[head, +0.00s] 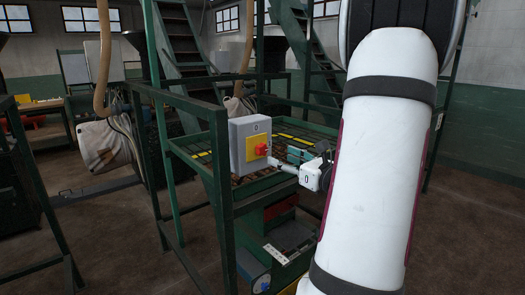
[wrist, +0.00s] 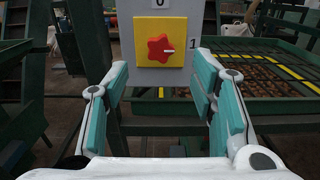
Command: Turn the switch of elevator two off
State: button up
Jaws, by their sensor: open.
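The switch is a red star-shaped knob (wrist: 160,49) on a yellow plate (wrist: 145,27), fixed to a grey box (wrist: 178,72). The white mark on the knob points right, toward the label "1"; a "0" label is above the plate. In the head view the grey box (head: 238,148) is on a green post, with the red knob (head: 262,149) on its right-hand side. My gripper (wrist: 160,72) is open and empty, its teal-padded fingers spread on either side, in front of and slightly below the knob. In the head view my gripper (head: 287,163) is close to the box. No elevator number is readable.
A green framed tray (wrist: 262,76) with brown contents and yellow strips lies right of the box. The green post (head: 222,190) carries the box. Green stairs (head: 185,45) rise behind, and a hanging bag (head: 105,145) is at left. Floor at front left is clear.

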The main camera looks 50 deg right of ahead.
aim_at(264, 150)
jog(key=x, duration=0.8)
jog(key=shift+w, duration=0.3)
jog(key=shift+c, duration=0.6)
jog(key=c, duration=1)
